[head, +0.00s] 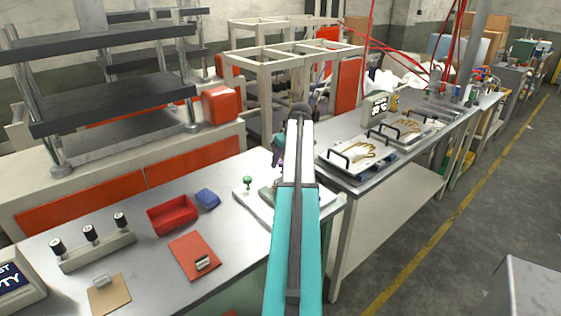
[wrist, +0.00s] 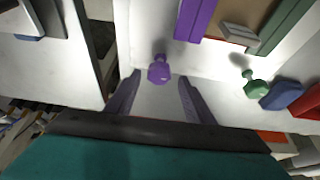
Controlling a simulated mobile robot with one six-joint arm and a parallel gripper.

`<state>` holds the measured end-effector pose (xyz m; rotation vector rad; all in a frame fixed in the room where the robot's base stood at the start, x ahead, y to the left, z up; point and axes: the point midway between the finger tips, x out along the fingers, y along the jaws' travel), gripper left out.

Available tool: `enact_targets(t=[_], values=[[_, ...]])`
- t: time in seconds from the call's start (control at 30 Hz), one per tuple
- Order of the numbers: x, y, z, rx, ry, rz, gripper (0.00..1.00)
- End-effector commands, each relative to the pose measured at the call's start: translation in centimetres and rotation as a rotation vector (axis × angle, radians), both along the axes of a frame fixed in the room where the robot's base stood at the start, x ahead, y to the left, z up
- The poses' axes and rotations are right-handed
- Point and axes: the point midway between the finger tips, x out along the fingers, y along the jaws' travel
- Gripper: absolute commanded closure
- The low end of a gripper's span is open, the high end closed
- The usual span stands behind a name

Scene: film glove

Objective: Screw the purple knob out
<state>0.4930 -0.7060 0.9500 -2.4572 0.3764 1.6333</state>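The purple knob (wrist: 159,70) shows in the wrist view, on a white board (wrist: 225,65). My gripper (wrist: 158,78) is open, with one finger on each side below the knob. The knob's round head lies at or just beyond the fingertips, and I see no finger touching it. Depth between knob and fingers is hard to tell. In the head view my arm covers most of the board (head: 252,206) and hides the fingers.
A green knob (wrist: 254,86) stands right of the purple one, also in the head view (head: 247,181). A purple bar (wrist: 195,18) and green bar (wrist: 287,28) lie beyond. A blue block (head: 207,199) and red bin (head: 172,214) sit left of the board.

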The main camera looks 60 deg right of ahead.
Motion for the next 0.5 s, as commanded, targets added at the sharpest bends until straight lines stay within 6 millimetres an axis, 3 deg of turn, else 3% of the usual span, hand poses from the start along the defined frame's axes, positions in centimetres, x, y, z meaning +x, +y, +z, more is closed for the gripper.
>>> enact_targets(t=[0.5], values=[[-0.71, 0.05, 0.85, 0.001, 0.004, -0.004, 0.52]])
